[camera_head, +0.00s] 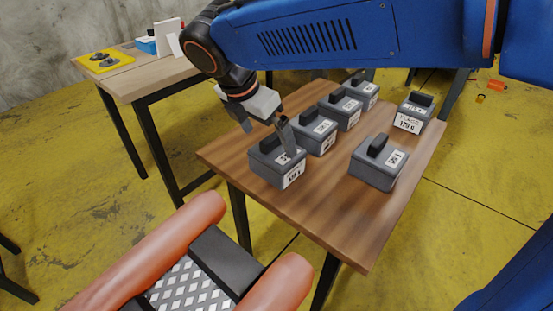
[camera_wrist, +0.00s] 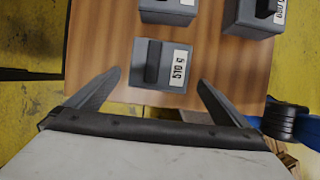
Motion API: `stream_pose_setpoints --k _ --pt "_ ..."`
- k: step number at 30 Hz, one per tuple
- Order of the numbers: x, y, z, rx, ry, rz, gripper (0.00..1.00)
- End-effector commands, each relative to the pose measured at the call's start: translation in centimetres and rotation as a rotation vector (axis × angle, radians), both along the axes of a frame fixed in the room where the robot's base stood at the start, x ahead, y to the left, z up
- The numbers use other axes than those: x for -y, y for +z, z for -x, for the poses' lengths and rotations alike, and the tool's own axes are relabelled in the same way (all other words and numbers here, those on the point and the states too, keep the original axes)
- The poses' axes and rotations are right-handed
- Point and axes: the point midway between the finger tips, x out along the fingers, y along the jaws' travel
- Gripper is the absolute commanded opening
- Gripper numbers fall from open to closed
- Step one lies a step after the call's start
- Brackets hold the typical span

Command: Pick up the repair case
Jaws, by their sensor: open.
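Several grey cases with black top handles and white labels stand on a wooden table (camera_head: 330,220). None is legibly marked as the repair case. The case at the near left corner (camera_head: 268,175) is below my gripper (camera_head: 266,130). That case's black handle (camera_wrist: 152,62) is upright between the fingers. The fingers look apart from the case, though one finger overlaps it in the head view.
A row of cases runs back from the near one, including its close neighbour (camera_head: 314,136). Two stand apart at right: a front case (camera_head: 375,172) and a far one (camera_head: 409,122). A second table (camera_head: 150,75) is at left.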

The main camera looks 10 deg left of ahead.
Motion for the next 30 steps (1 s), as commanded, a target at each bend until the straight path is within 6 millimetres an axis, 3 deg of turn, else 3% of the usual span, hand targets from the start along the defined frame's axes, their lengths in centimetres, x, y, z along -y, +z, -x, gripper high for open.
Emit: stream_pose_setpoints --k 9,16,24,30 --pt "1.0 -4.6 -1.6 -0.001 -0.001 0.000 1.00" --pt "1.2 -5.8 -2.0 0.000 -0.002 -0.001 1.00" --pt "1.7 -9.1 -2.8 -0.001 -0.003 0.001 1.00" --pt "1.9 -10.3 -3.2 0.000 -0.002 -0.001 1.00"
